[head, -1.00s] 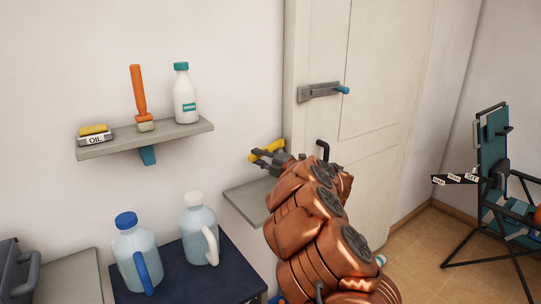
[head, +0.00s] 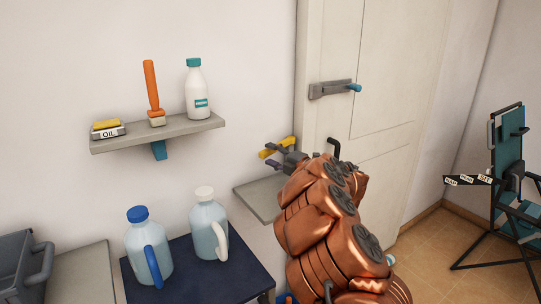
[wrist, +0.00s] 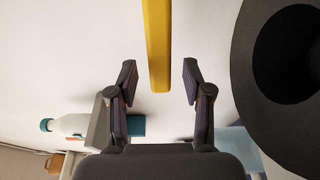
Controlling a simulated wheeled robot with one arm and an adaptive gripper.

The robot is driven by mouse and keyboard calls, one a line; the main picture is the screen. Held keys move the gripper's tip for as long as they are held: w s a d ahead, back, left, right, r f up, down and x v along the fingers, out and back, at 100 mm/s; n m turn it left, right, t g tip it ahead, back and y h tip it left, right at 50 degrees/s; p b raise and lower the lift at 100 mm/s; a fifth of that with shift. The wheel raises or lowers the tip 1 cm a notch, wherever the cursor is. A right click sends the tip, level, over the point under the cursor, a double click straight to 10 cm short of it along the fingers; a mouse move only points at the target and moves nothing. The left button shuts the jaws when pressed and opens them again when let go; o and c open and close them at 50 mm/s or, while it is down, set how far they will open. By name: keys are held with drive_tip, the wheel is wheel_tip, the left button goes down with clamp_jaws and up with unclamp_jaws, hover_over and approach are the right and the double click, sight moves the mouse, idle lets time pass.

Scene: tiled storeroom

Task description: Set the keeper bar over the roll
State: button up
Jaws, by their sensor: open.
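A yellow bar (head: 265,153), which looks like the keeper bar, shows in front of the wall above a small grey shelf. My gripper (head: 276,152) is at the bar, partly hiding it. In the wrist view the bar (wrist: 157,45) runs down from the top edge, and its end lies between the open fingers of my gripper (wrist: 158,72). Gaps show on both sides of the bar. A large dark round thing (wrist: 248,75) with a black centre fills the right of the wrist view; I cannot tell if it is the roll. No roll is clear in the head view.
The small grey shelf (head: 258,197) is below my gripper. A wall shelf (head: 185,133) at the left holds a white bottle (head: 197,88), an orange-handled brush (head: 151,85) and an oil tin (head: 108,132). Two jugs stand on a dark table (head: 215,270). A door (head: 385,100) is at the right.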

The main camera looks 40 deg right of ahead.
drive_tip(key=v, duration=1.1)
